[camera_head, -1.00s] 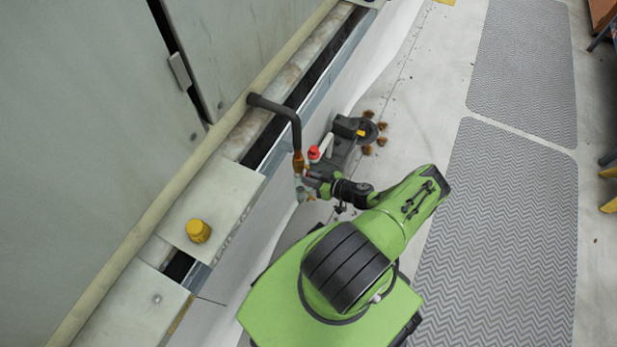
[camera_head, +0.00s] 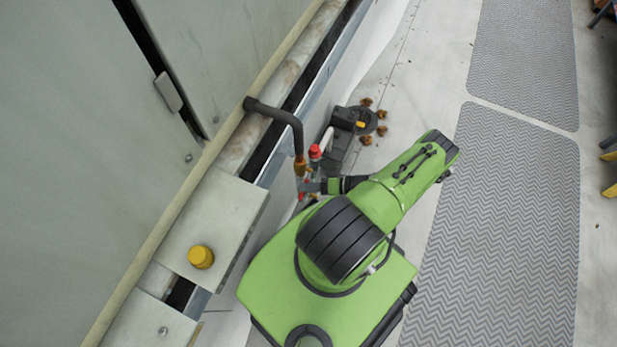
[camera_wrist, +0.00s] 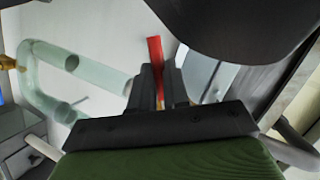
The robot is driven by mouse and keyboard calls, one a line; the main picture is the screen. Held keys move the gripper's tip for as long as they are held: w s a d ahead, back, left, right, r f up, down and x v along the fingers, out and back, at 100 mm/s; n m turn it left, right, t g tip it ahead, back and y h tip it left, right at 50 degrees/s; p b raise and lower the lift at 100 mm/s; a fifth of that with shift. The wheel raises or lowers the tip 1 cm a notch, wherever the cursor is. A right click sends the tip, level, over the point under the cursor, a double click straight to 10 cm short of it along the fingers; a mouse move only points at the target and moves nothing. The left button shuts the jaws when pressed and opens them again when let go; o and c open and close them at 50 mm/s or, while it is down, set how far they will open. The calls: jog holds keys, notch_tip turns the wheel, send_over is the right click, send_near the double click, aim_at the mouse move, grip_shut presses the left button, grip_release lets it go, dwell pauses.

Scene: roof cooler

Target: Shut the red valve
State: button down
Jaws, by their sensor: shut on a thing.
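The red valve handle (camera_wrist: 155,52) is a flat red bar in the wrist view. My gripper (camera_wrist: 158,84) is shut on it, and the bar sticks out beyond the dark fingertips. In the head view a bit of red shows low on the pipe, beside the end of my arm. My fingers are too small there to make out. The brass valve fitting (camera_head: 300,166) sits at the lower end of a dark bent pipe (camera_head: 282,114). A separate red cap (camera_head: 315,151) stands just right of the fitting.
Pale translucent pipes (camera_wrist: 78,68) curve at the left of the wrist view. A grey cabinet wall (camera_head: 80,150) fills the left of the head view. A yellow cap (camera_head: 200,257) sits on a ledge plate. Patterned walkway mats (camera_head: 500,220) lie clear at right.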

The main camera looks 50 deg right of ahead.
jog(key=shift+a+r+m+y, duration=0.1)
jog(key=shift+r+m+y, duration=0.55)
jog(key=shift+m, duration=0.35)
jog(key=shift+a+r+m+y, duration=0.1)
jog(key=shift+r+m+y, duration=0.5)
jog(key=shift+m, duration=0.4)
jog(key=c, duration=1.1)
grip_release()
jog(key=shift+y, duration=0.25)
jog(key=shift+s, duration=0.1)
jog(key=v, duration=1.5)
jog(key=shift+s, duration=0.4)
jog(key=shift+d, duration=0.15)
